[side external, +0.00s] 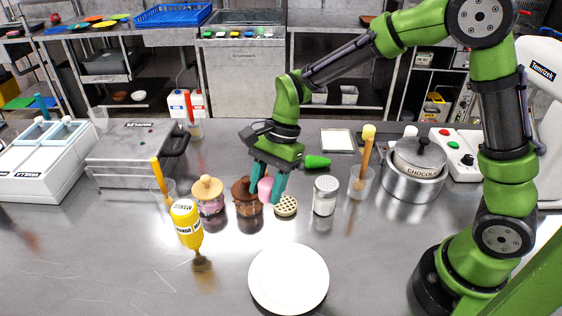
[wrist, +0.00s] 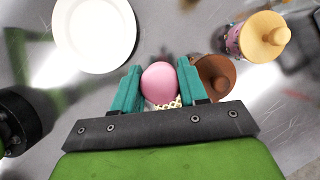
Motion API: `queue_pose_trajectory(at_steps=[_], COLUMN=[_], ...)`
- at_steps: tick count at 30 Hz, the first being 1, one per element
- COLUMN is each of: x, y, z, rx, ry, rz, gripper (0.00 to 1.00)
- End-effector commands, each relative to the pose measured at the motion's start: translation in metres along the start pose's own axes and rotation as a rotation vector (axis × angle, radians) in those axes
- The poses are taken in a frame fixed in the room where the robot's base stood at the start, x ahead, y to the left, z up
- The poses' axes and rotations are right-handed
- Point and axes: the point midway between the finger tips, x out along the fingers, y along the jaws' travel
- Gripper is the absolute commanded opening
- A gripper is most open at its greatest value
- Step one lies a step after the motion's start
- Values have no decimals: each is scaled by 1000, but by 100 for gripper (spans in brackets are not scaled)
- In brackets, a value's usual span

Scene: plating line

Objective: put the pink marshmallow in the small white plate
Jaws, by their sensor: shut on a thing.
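The pink marshmallow (wrist: 160,84) is between the teal fingers of my gripper (wrist: 162,88) in the wrist view. My gripper (side external: 268,188) is shut on the pink marshmallow (side external: 265,189) in the side view too, where a finger partly covers it. It is close to a brown jar and a small waffle-patterned round piece; its exact height above the table is hard to tell. The white plate (side external: 289,280) lies empty at the front of the table, nearer the camera than my gripper. It also shows at the top left of the wrist view (wrist: 95,35).
The brown jar (side external: 246,199), a pink jar with a tan lid (side external: 207,196), the waffle piece (side external: 286,206) and a shaker (side external: 325,196) stand around my gripper. A yellow bottle (side external: 187,224) is tilted left of the plate. The table right of the plate is clear.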

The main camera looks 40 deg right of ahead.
Motion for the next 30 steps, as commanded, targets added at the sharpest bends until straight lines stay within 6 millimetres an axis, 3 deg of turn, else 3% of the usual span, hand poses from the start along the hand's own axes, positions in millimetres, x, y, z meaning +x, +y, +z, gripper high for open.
queue_pose_trajectory(at_steps=[1, 3, 9, 13, 18, 30], x=[10, 20, 38, 41, 43, 89], y=[15, 35, 88, 106, 114, 116], z=[22, 46, 83, 84, 80, 60], rx=[-113, -267, -651, -810, -924, -947], ry=[-7, -14, -35, -43, -50, -51], rz=[49, 113, 275, 339, 387, 399], gripper=[33, 33, 33, 33, 33, 33])
